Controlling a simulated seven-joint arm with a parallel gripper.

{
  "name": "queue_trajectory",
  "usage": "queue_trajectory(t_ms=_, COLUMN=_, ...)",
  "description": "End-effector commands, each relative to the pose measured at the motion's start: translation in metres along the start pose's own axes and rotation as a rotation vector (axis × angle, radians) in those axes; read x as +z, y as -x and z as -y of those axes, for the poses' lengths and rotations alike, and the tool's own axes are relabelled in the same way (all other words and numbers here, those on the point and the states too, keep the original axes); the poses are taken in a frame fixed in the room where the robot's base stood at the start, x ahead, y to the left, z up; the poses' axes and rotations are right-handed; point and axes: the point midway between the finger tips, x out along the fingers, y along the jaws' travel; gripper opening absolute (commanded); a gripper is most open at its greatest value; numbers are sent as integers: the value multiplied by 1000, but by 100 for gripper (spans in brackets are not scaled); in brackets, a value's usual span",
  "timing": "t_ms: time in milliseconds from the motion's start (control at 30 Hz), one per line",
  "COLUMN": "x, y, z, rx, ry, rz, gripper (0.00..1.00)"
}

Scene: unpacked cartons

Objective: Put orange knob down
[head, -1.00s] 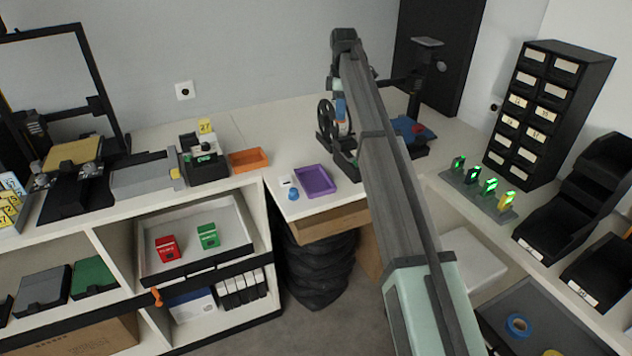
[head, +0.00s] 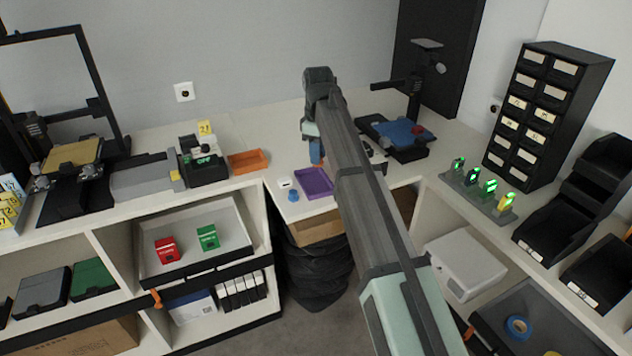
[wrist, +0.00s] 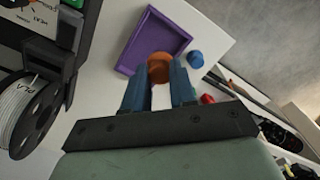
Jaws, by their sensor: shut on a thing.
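My gripper (wrist: 160,80) is shut on the orange knob (wrist: 159,68), which shows between the fingertips in the wrist view. A purple tray (wrist: 152,40) lies beyond the fingertips on the white worktop, and the knob overlaps its near edge in that picture. I cannot tell the knob's height above the tray or table. In the head view the purple tray (head: 317,184) is just below my wrist, partly beside the arm. The gripper's blue fingers (head: 316,152) show there in part; the knob is not visible in that view.
A blue round cap (wrist: 195,60) sits beside the tray. A filament spool (wrist: 32,115) stands at left in the wrist view. An orange tray (head: 248,160) lies left on the bench. A machine with a blue plate (head: 402,132) stands at right. Some white worktop (head: 285,150) is clear.

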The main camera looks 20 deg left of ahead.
Motion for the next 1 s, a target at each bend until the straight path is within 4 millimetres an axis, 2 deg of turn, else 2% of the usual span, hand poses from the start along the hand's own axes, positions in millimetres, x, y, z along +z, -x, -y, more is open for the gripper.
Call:
queue_trajectory(t_ms=300, x=1, y=-48, z=1, rx=-2, ry=1, rz=1, gripper=0)
queue_trajectory(t_ms=467, x=0, y=-59, z=0, rx=-1, ry=1, rz=0, gripper=0)
queue_trajectory(t_ms=700, x=1, y=-87, z=1, rx=-1, ry=2, rz=1, gripper=0)
queue_trajectory(t_ms=1000, x=0, y=-91, z=0, rx=0, ry=2, rz=0, gripper=0)
